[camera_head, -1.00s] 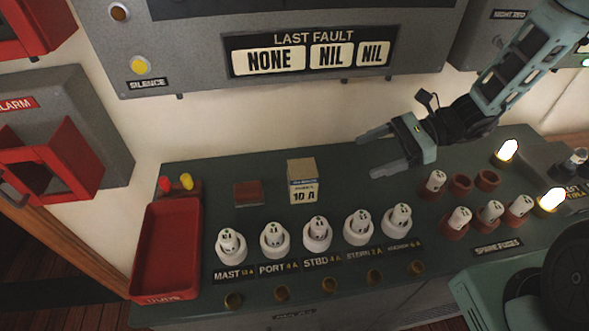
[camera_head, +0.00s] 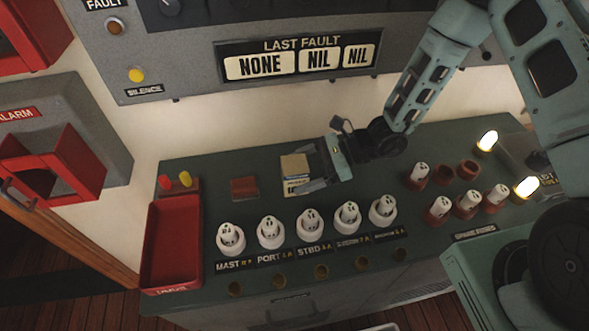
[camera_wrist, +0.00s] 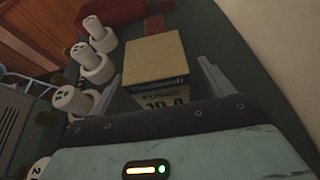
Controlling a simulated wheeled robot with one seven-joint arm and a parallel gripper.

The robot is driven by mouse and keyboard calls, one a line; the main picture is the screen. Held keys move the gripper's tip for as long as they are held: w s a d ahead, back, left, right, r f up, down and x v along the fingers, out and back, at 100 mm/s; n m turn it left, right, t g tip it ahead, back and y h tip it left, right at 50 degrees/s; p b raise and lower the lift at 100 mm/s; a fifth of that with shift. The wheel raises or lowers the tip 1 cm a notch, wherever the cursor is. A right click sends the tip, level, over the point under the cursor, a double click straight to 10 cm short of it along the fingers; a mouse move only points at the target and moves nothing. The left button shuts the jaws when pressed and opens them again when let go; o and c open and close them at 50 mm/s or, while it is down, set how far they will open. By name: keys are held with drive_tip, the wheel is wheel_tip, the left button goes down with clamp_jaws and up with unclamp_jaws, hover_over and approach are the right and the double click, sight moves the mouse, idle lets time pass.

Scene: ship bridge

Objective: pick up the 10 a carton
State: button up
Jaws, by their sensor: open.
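The 10 A carton (camera_head: 295,173) is a small tan and white box standing upright on the green console top, behind the row of white fuses. In the wrist view the carton (camera_wrist: 156,58) shows its plain tan top and part of its printed front, the lower part of which is cut off by my gripper body. My gripper (camera_head: 312,171) is open at the carton's right side, its fingers pointing left. In the wrist view my gripper's fingers (camera_wrist: 160,80) lie to either side of the carton, with a gap visible on the right. I cannot tell if either finger touches it.
A row of white fuses (camera_head: 309,222) stands in front of the carton. A small red-brown block (camera_head: 244,188) lies left of it, and a red tray (camera_head: 171,245) sits at the console's left end. Spare fuses (camera_head: 467,203) and lit lamps (camera_head: 487,141) stand to the right.

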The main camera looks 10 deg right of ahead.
drive_tip(key=shift+x, duration=0.95)
drive_tip(key=c, duration=1.3)
